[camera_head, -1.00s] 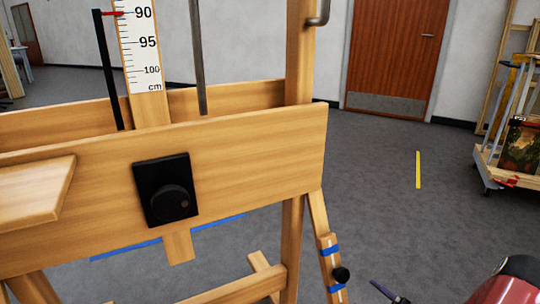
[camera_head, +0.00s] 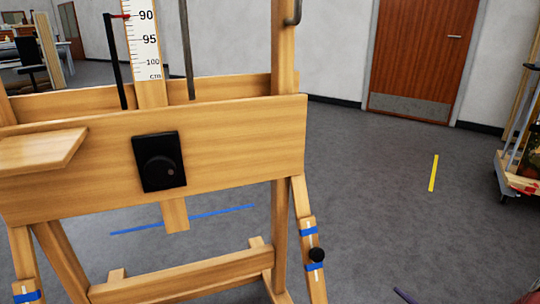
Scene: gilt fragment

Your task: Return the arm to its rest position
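My gripper is not clearly in view. At the bottom right corner a small piece of a dark red rounded shape (camera_head: 532,298) shows, perhaps part of my arm. A thin dark purple rod (camera_head: 403,296) pokes in at the bottom edge; I cannot tell what it belongs to. A large wooden easel (camera_head: 245,135) stands in front of me on the left, with a black plate and round black knob (camera_head: 160,172) on its front board. Nothing visible touches the easel.
A centimetre scale (camera_head: 145,45) with a red pointer rises from the easel. Grey floor (camera_head: 375,200) lies open to its right, with a yellow tape strip (camera_head: 433,173). A wooden door (camera_head: 415,60) is behind. A cart (camera_head: 508,178) stands at the right edge.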

